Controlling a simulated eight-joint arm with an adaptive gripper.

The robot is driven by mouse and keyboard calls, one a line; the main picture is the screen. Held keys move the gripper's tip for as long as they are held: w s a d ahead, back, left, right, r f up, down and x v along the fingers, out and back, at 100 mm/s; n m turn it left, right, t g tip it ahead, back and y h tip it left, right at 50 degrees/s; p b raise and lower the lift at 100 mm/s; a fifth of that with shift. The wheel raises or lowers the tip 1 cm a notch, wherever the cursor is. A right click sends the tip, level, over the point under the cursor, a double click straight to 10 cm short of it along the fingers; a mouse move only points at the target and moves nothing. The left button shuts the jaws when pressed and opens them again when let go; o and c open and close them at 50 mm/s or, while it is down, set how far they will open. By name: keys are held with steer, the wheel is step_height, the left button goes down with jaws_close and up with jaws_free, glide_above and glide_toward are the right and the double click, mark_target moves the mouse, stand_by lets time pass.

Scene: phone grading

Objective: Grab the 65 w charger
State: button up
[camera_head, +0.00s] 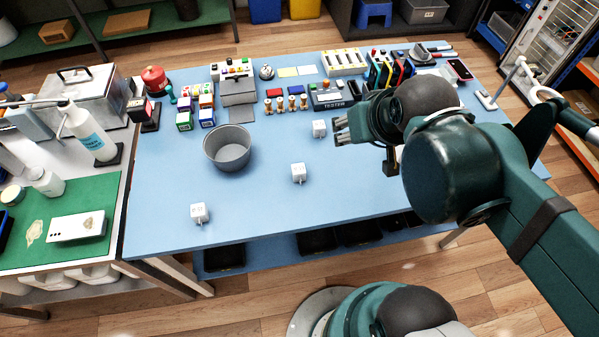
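Three small white cube chargers with prongs are on the blue table (260,205). One white charger (199,213) is at the front left, one white charger (298,173) is near the middle, and one white charger (319,129) is farther back. Their markings are too small to read, so I cannot tell which is the 65 W one. My gripper (340,131) is above the table at the right, its fingertips pointing left, close beside the back charger in the picture. I see nothing held, but the gap between the fingers is not clear.
Small coloured boxes (207,117), a tester (331,96) and several other items line the back. A white phone (77,226) lies on the green mat at left. The table's front middle is mostly clear.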

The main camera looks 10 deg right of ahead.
steer(key=shift+w, duration=0.1)
stand_by(0.6)
steer(key=n+g+p, duration=0.6)
steer(key=n+p, duration=0.1)
steer(key=n, duration=0.9)
glide_toward(299, 168)
steer(key=shift+w+d, duration=0.55)
steer(key=shift+d, duration=0.05)
steer(key=shift+s+a+f+n+g, duration=0.1)
steer(key=shift+a+f+n+g, duration=0.2)
steer(key=shift+f+n, duration=0.25)
steer(key=shift+s+a+f+n+g, duration=0.1)
steer(key=shift+a+f+n+g, duration=0.2)
steer(key=shift+f+n, duration=0.2)
steer(key=shift+f, duration=0.15)
steer(key=shift+f, duration=1.2)
steer(key=shift+f+b, duration=0.2)
steer(key=shift+b, duration=0.1)
steer(key=shift+w+f+b, duration=0.1)
steer(key=shift+f+b, duration=0.6)
steer(key=shift+f, duration=1.7)
